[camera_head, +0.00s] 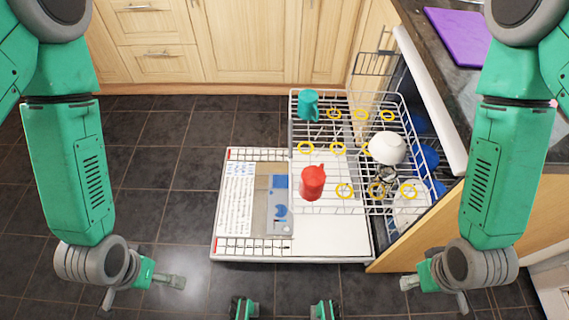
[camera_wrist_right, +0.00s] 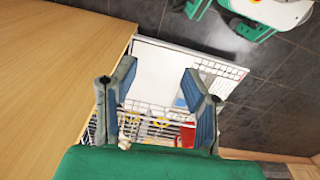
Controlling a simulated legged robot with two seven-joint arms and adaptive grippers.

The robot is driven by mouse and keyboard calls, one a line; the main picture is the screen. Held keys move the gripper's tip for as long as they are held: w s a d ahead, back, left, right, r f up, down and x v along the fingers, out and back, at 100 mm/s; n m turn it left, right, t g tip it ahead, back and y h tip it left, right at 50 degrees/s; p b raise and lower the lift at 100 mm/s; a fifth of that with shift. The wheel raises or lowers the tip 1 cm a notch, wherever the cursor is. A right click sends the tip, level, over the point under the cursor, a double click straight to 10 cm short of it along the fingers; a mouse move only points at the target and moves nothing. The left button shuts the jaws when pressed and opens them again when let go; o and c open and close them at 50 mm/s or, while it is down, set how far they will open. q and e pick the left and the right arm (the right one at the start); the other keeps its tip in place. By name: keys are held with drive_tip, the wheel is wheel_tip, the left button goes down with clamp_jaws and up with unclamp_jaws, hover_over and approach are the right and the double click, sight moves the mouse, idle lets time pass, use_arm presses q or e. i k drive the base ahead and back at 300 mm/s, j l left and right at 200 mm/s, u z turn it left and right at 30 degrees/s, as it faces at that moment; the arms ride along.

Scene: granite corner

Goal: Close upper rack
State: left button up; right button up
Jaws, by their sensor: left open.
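The upper rack (camera_head: 290,135) is a white wire basket pulled out to the left from the dishwasher, above its open door (camera_head: 330,245). It holds a teal mug (camera_head: 308,104), a red mug (camera_head: 312,183), a white bowl (camera_head: 386,148) and a glass (camera_head: 386,178), with several yellow rings on its wires. My left gripper (camera_head: 172,282) is open and empty, left of the door. My right gripper (camera_head: 410,283) is open and empty, in front of the rack's right part and apart from it. The right wrist view shows the rack (camera_wrist_right: 150,112) between its spread fingers (camera_wrist_right: 156,85).
A granite counter (camera_head: 440,60) with a purple board (camera_head: 462,36) runs along the right. Wooden cabinets (camera_head: 245,40) stand at the back. A wooden panel (camera_head: 420,235) borders the dishwasher in front. Dark tiled floor (camera_head: 130,170) is clear on the left.

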sight(351, 151)
drive_tip(key=i+j+z, duration=0.1)
drive_tip(key=j, duration=0.5)
drive_tip(key=i+j+z, duration=0.1)
drive_tip(key=j, duration=0.45)
drive_tip(key=i+j, duration=0.15)
drive_tip(key=j, duration=0.45)
drive_tip(key=z, duration=0.05)
